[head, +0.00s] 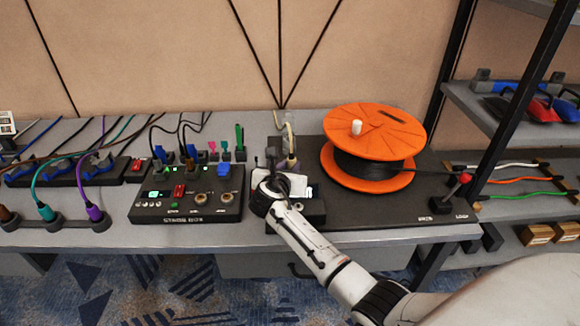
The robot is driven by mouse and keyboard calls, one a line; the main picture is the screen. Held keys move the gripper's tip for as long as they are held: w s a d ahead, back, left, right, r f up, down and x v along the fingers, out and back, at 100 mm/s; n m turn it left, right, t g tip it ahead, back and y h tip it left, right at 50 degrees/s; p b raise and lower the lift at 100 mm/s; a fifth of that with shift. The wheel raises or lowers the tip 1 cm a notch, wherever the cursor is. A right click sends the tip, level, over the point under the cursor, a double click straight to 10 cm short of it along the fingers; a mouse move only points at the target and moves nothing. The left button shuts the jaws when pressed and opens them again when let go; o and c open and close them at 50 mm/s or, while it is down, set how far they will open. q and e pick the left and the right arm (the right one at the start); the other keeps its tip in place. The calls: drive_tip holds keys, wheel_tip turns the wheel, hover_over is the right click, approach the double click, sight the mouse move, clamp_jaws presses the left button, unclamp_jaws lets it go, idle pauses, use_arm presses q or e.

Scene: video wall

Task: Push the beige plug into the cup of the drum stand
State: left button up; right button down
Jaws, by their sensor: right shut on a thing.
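My right gripper (275,158) is at the table's middle, shut, with a beige cable and plug (289,132) at its fingertips. The plug's lower end is mostly hidden behind the gripper and wrist. The drum stand (400,212) is a dark plate carrying an orange cable drum (375,140) with black cable wound on it. My gripper is at the stand's left edge, left of the drum. I cannot make out the cup or tell whether the plug touches it. My left gripper is not in view.
A black stage box (188,192) with plugs and knobs stands left of my gripper. Several coloured cables and a socket strip (68,218) lie farther left. A red-knobbed lever (458,190) is at the stand's right end. A dark shelf rack (490,110) rises at right.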

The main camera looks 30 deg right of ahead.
drive_tip(key=shift+s+f, duration=0.1)
drive_tip(key=shift+f, duration=0.4)
drive_tip(key=c, duration=1.5)
unclamp_jaws()
drive_tip(key=shift+f, duration=0.1)
drive_tip(key=shift+c, duration=0.2)
drive_tip(key=shift+o, duration=0.4)
drive_tip(key=shift+f, duration=0.1)
drive_tip(key=shift+s+f, duration=0.1)
drive_tip(key=shift+s, duration=0.05)
drive_tip(key=v, duration=0.4)
drive_tip(key=p+v, duration=0.1)
drive_tip(key=v, duration=0.4)
drive_tip(key=shift+a+r+p, duration=0.3)
drive_tip(key=shift+a, duration=0.1)
drive_tip(key=shift+s+a+r, duration=0.15)
drive_tip(key=shift+a+r, duration=0.1)
drive_tip(key=shift+a, duration=0.05)
drive_tip(key=shift+r, duration=0.1)
